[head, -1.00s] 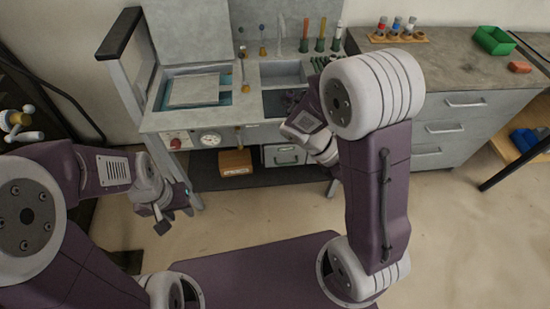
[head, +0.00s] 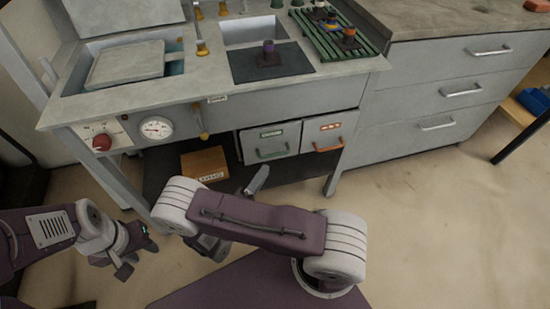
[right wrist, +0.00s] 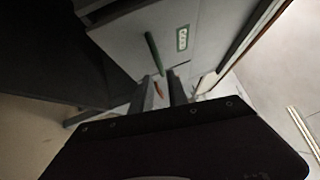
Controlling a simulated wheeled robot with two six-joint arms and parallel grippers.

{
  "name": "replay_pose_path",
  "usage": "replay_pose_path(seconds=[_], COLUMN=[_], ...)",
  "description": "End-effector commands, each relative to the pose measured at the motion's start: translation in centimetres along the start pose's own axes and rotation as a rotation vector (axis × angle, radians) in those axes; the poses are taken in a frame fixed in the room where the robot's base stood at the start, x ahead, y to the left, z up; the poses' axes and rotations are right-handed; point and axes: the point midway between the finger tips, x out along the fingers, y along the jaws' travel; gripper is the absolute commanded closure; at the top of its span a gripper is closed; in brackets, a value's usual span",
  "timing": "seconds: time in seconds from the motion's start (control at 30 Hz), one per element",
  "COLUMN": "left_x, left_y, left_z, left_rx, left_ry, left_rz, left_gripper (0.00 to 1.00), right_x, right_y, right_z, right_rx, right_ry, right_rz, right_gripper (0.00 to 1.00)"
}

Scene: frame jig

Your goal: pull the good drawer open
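Two grey drawers sit side by side under the workbench, both shut. The left drawer (head: 285,136) has a green label and a green bar handle (head: 272,153); the right drawer (head: 342,127) has an orange label and handle. The label words are too small to read surely. My right gripper (head: 258,180) is below and in front of the green handle, apart from it. In the right wrist view its fingers (right wrist: 160,92) stand apart and empty, with the green handle (right wrist: 153,53) beyond their tips. My left gripper (head: 138,256) is open and empty at the lower left.
A wooden box (head: 204,163) stands on the dark lower shelf left of the drawers. A bench leg (head: 334,177) stands to the right. A grey cabinet (head: 440,90) with several drawers adjoins. The floor in front is clear.

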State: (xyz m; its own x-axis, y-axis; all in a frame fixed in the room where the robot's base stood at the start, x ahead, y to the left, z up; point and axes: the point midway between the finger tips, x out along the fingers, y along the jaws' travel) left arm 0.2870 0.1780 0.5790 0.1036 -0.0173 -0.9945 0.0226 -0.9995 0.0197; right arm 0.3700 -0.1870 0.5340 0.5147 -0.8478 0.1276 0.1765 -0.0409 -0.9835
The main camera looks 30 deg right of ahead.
Motion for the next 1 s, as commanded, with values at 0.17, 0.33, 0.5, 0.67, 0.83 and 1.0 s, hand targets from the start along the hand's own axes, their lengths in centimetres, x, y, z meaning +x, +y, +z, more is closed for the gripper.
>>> replay_pose_path(seconds=[0.17,0.33,0.5,0.67,0.83,1.0], left_x=[1.4,2.5,2.9,2.8,2.8,2.8], left_y=[0.0,-0.1,-0.1,-0.1,-0.1,-0.1], left_z=[0.2,0.3,0.3,0.3,0.3,0.3], left_rx=[0.0,0.0,0.0,0.0,0.0,0.0], left_ry=[0.0,-0.001,-0.001,-0.001,-0.001,-0.001], left_rz=[0.0,0.0,0.0,0.0,0.0,0.0], left_gripper=[0.64,0.64,0.64,0.64,0.64,0.64], right_x=[3.5,6.8,8.4,8.6,8.6,8.6], right_y=[0.4,0.3,0.1,0.0,0.0,0.0], right_z=[-0.2,-0.2,-0.2,-0.1,-0.1,-0.1], right_rx=[-0.001,0.001,0.001,0.001,0.001,0.001], right_ry=[0.01,0.008,0.005,0.004,0.004,0.004], right_rz=[0.0,0.0,0.001,0.0,0.0,0.0], right_gripper=[0.8,0.8,0.8,0.8,1.0,1.0])
